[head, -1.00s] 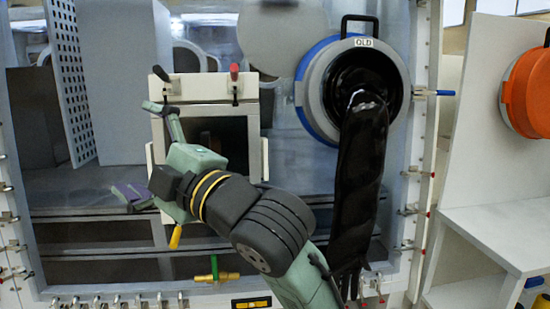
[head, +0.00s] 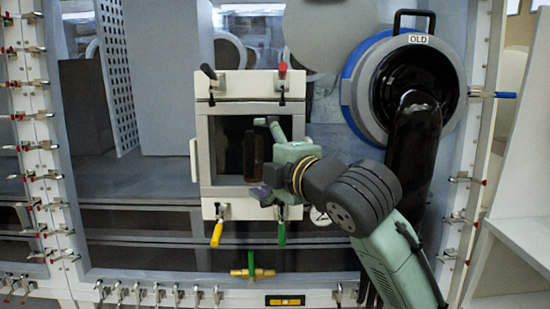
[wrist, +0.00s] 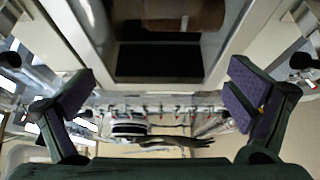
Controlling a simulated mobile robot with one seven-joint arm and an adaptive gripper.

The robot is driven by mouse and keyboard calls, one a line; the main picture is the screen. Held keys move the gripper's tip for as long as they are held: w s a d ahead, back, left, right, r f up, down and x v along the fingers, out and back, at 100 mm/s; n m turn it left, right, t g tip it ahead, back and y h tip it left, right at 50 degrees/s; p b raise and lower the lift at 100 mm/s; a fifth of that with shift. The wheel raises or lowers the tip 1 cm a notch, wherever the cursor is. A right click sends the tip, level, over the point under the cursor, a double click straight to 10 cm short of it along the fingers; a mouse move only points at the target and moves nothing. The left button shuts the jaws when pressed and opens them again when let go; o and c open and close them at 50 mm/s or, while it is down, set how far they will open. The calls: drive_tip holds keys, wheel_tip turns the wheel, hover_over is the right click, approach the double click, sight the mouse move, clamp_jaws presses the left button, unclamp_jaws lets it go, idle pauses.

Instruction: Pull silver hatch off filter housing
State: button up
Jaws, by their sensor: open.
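The filter housing (head: 245,87) is a pale square box in the middle of the head view, with a silver-grey inner frame (head: 204,150) around a dark opening. I cannot tell whether this frame is the silver hatch; no separate silver panel shows there. A brown, rounded thing shows inside the opening in the wrist view (wrist: 178,14). My gripper (head: 266,160) is open and empty in front of the housing's right half. In the wrist view my two purple-padded fingers (wrist: 158,98) stand wide apart, with the opening beyond and between them.
Clamps with a black (head: 208,72), a red (head: 282,70), a yellow (head: 217,234) and a green handle (head: 281,234) sit at the housing's corners. A blue-rimmed port marked OLD (head: 356,95) with a black glove (head: 412,150) is close on the right, beside my arm.

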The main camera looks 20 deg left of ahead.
drive_tip(key=shift+x, duration=1.15)
drive_tip(key=shift+c, duration=0.4)
drive_tip(key=c, duration=1.6)
drive_tip(key=o, duration=1.1)
drive_tip(key=shift+r, duration=0.15)
drive_tip(key=c, duration=1.1)
drive_tip(key=shift+c, duration=0.6)
drive_tip(key=shift+r, duration=0.1)
drive_tip(key=shift+s+d, duration=0.1)
drive_tip(key=shift+s, duration=0.15)
drive_tip(key=shift+s+d+r, duration=0.1)
drive_tip(key=shift+s+d, duration=0.05)
drive_tip(key=shift+s, duration=0.35)
drive_tip(key=shift+s+d+r, duration=0.1)
drive_tip(key=shift+s+d, duration=0.05)
drive_tip(key=shift+s, duration=0.4)
